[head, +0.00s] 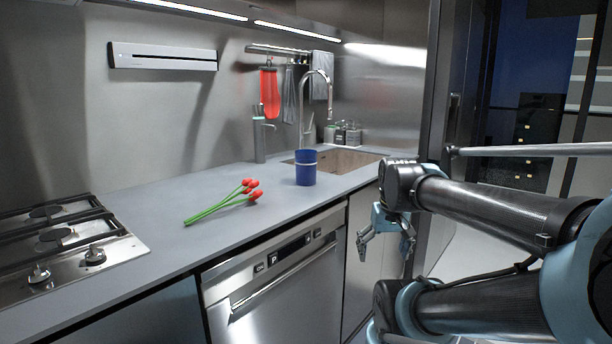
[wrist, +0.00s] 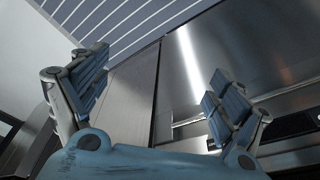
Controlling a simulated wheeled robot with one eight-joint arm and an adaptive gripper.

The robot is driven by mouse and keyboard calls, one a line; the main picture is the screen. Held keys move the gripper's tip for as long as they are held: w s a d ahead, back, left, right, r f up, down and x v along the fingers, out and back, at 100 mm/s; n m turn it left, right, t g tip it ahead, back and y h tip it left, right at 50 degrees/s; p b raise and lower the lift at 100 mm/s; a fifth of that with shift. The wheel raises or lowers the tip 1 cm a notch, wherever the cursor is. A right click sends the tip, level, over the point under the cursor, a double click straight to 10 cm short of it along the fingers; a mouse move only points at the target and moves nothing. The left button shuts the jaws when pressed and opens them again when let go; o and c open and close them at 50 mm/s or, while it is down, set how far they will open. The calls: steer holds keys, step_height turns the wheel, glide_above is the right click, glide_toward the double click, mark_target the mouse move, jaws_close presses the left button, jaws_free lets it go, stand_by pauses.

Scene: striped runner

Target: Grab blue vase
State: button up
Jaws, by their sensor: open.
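The blue vase (head: 306,172) stands upright on the grey counter in the head view, in front of the sink. It is dark blue with a pale band around it. My gripper (head: 384,247) is open and empty, in front of the cabinet doors, below the counter top and to the right of the vase. In the wrist view my gripper (wrist: 155,100) shows its two fingers spread wide with nothing between them. The vase does not show in the wrist view.
Red tulips (head: 238,199) lie on the counter (head: 165,200) left of the vase. A tall tap (head: 303,105) and the sink (head: 345,161) are behind it. A gas hob (head: 62,245) is at the left. A dishwasher (head: 275,275) is below the counter.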

steer(key=w+a+r+n, duration=0.1)
steer(key=w+a+r, duration=0.3)
steer(key=w+r, duration=0.5)
steer(key=w+a+r+n, duration=0.1)
steer(key=w+a+r, duration=0.3)
steer(key=w+r, duration=0.5)
step_height(320, 180, up, 12)
steer(key=n+t+y, duration=0.1)
steer(key=n+y, duration=0.1)
glide_above(304, 164)
steer(key=d, duration=0.3)
steer(key=x, duration=1.6)
steer(key=shift+w+a+f, duration=0.1)
steer(key=shift+w+f, duration=0.15)
steer(key=shift+w, duration=0.1)
steer(key=shift+c, duration=0.2)
steer(key=c, duration=1.3)
